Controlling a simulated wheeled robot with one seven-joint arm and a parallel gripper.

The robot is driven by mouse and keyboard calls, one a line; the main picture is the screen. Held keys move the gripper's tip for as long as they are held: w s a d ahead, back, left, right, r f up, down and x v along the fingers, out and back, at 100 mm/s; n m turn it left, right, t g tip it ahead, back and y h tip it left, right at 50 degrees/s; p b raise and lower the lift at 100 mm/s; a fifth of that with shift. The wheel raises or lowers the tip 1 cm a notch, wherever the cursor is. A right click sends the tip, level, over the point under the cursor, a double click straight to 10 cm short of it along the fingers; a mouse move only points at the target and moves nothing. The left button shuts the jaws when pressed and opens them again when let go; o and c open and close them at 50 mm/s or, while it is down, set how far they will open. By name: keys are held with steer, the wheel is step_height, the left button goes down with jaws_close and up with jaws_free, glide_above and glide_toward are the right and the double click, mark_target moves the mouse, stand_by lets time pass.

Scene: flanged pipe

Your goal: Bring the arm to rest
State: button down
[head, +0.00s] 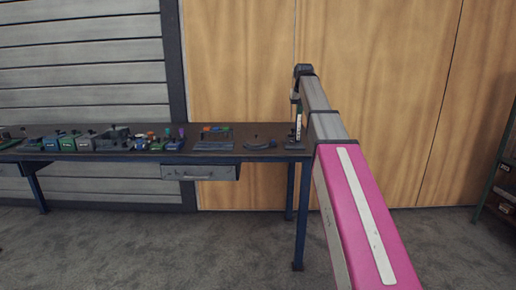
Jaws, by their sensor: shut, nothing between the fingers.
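My arm (355,205) reaches from the lower right up and away, over the right end of the workbench. It has a pink link with a white stripe and grey links beyond it. The arm bends down at its dark far end, where my gripper (296,98) shows small and partly hidden. My gripper is shut and empty, close above a slim white upright piece (298,127) on a dark base. I cannot tell any gap between my gripper and this piece.
The dark workbench (190,156) has blue legs and a drawer (200,173). Several small fixtures and green and grey boxes (67,142) stand along it. A round dark fixture (260,142) and a rack with coloured pieces (214,138) are nearer my gripper. A shelf (497,190) stands far right. Front floor is clear.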

steer(key=s+f+g, duration=0.1)
steer(key=s+f, duration=0.3)
steer(key=f, duration=0.6)
steer(key=s+f, duration=0.4)
steer(key=f, duration=0.6)
steer(key=s+f+g, duration=0.1)
steer(key=s+f, duration=0.4)
steer(key=f, duration=0.5)
steer(key=s+f+g, duration=0.1)
steer(key=s+f, duration=1.9)
steer(key=s, duration=0.1)
steer(key=shift+s+f, duration=0.15)
steer(key=shift+f, duration=0.15)
